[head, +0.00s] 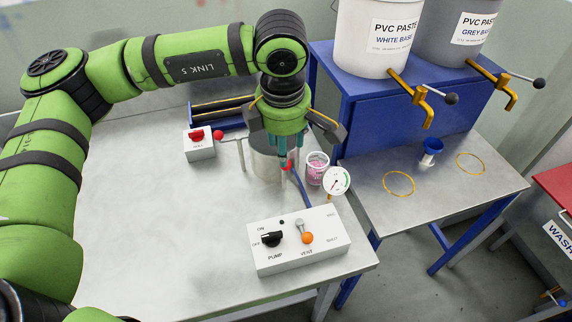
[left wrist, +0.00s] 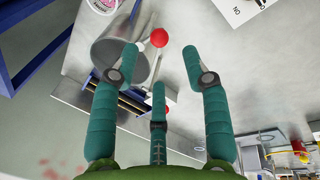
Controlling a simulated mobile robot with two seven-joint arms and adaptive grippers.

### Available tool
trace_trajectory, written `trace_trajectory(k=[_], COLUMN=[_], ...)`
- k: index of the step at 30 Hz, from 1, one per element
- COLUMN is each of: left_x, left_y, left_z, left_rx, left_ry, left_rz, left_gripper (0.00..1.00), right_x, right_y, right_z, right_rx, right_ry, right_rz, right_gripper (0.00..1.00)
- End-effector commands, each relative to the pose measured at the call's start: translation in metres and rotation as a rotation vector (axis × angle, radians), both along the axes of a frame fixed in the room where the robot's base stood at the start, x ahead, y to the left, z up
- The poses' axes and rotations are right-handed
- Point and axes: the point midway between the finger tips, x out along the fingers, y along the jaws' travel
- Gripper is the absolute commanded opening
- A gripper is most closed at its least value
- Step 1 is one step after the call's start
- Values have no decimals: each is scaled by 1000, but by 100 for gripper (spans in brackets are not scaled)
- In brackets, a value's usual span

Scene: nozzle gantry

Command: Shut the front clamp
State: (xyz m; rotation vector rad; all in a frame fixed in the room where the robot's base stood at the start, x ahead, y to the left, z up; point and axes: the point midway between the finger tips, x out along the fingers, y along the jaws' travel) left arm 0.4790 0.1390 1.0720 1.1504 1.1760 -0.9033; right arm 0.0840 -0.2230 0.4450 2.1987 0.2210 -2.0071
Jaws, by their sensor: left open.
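A grey metal pot (head: 264,165) stands on the bench, partly hidden by my left gripper (head: 286,164). At its front right, a red ball knob (head: 287,167) shows beside the fingertips; I take it as the front clamp's handle. In the left wrist view this red knob (left wrist: 159,38) is on a thin rod beside the pot (left wrist: 118,52), just beyond the fingertips. My left gripper (left wrist: 160,62) points down with its teal fingers spread and nothing between them. Contact with the knob cannot be told. Another red ball knob (head: 218,134) is at the pot's left.
A dial gauge (head: 337,181) and a jar of pink stuff (head: 316,168) stand close right of the gripper. A white pump and vent box (head: 298,241) is in front. A small box with a red switch (head: 199,144) is at left. The bench (head: 150,235) front left is clear.

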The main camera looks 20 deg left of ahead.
Motion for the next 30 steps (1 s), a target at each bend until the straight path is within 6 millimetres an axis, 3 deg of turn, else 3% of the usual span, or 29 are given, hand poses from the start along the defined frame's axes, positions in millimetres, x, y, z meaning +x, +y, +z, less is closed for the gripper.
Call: trace_trajectory(k=[12, 23, 27, 30], left_x=[10, 12, 12, 12], left_y=[3, 3, 3, 3], left_z=[-54, -62, -62, -62], left_rx=[1, 0, 0, 1], left_ry=[4, 0, 0, 1], left_rz=[0, 0, 0, 0], left_gripper=[47, 47, 0, 0], right_x=[0, 0, 0, 0], right_y=[0, 0, 0, 0], right_z=[24, 24, 24, 24], right_rx=[0, 0, 0, 0], right_ry=[-1, -1, -1, -1], right_rz=[0, 0, 0, 0], right_gripper=[47, 47, 47, 47])
